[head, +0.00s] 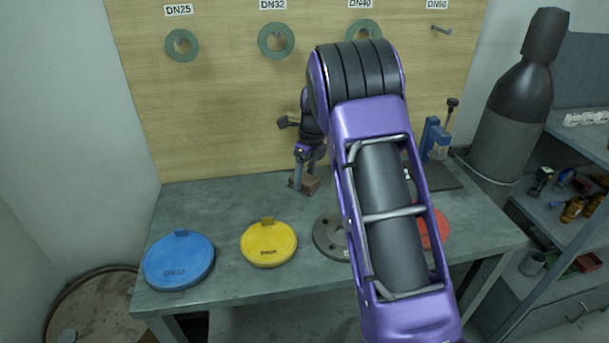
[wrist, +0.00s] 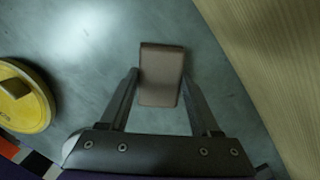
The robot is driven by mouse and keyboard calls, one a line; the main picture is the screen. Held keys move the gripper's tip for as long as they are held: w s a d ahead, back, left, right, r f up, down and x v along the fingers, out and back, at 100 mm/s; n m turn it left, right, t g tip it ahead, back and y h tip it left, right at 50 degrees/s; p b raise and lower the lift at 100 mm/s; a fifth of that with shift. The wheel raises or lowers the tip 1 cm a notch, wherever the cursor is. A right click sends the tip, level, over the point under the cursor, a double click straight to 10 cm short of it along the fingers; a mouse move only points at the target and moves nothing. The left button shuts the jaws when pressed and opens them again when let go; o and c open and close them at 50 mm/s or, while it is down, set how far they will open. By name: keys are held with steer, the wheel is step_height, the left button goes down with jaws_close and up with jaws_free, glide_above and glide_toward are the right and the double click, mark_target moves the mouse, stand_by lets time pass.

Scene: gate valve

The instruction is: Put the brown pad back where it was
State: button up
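The brown pad (head: 304,184) is a small block at the back middle of the grey bench, near the wooden board. In the wrist view the pad (wrist: 161,75) is between my two fingers, with a fingertip against each side. My gripper (head: 305,172) points down at it and appears shut on it; it also shows in the wrist view (wrist: 161,76). The pad is at or just above the bench top; I cannot tell whether it touches. My arm hides part of the bench to the right.
On the bench (head: 210,209) are a blue lid (head: 179,262), a yellow lid (head: 268,245), a grey flange (head: 328,238) and a red lid (head: 435,228). A blue tool (head: 432,138) stands at the back right. The wooden board (head: 220,110) carries green rings. A dark gas cylinder (head: 512,110) stands right.

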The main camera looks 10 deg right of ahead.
mark_target(310, 180)
steer(key=o, duration=0.4)
steer(key=shift+o, duration=0.2)
step_height(310, 180, up, 12)
steer(key=s+d+p, duration=0.1)
steer(key=shift+s+d, duration=0.15)
steer(key=shift+r, duration=0.1)
